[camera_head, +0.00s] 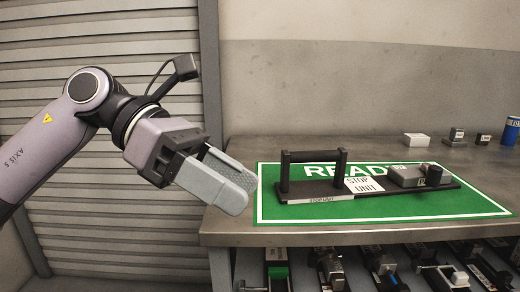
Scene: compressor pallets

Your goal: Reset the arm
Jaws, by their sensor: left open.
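My left arm comes in from the left, and its gripper (228,180) is held in the air at the left front corner of the metal bench. The jaws are apart with nothing between them. The fingertips are close to the left edge of a green mat (430,208), and I cannot tell how far above the bench they are. My right arm is not in view.
A black stop unit (318,196) with an upright handle lies on the mat. Several units fill the shelf below. A shutter (110,35) is behind my arm.

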